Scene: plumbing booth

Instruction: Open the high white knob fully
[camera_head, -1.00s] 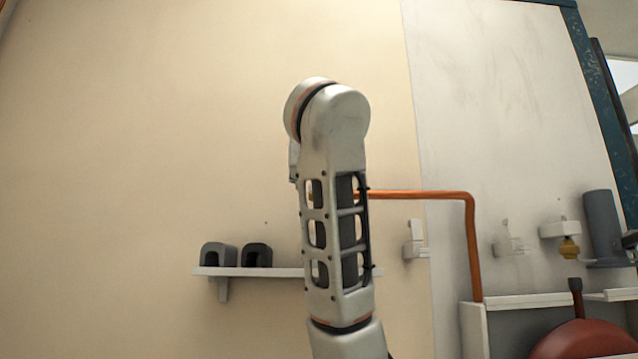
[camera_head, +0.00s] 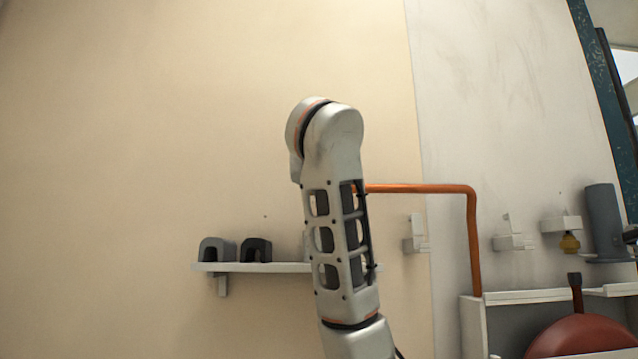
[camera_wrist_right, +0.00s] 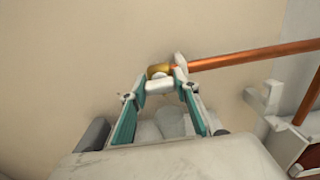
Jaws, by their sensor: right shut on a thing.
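The white knob (camera_wrist_right: 159,87) sits in front of a brass valve body (camera_wrist_right: 159,71) at the end of the copper pipe (camera_wrist_right: 240,58) in the right wrist view. My right gripper (camera_wrist_right: 160,86) has its two teal-padded fingers closing around the knob's sides, and it is shut on the knob. The knob's turn angle is hard to tell. In the head view, my arm stands in front of the pipe's left end and hides the knob and the gripper. The copper pipe shows to the right of the arm (camera_head: 420,189). My left gripper is not in view.
A white shelf (camera_head: 240,268) with two dark blocks (camera_head: 217,250) is left of my arm. White wall brackets (camera_head: 415,238) are on the right. A grey cylinder (camera_head: 604,225) and a red round object (camera_head: 580,338) are further right. The upper wall is clear.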

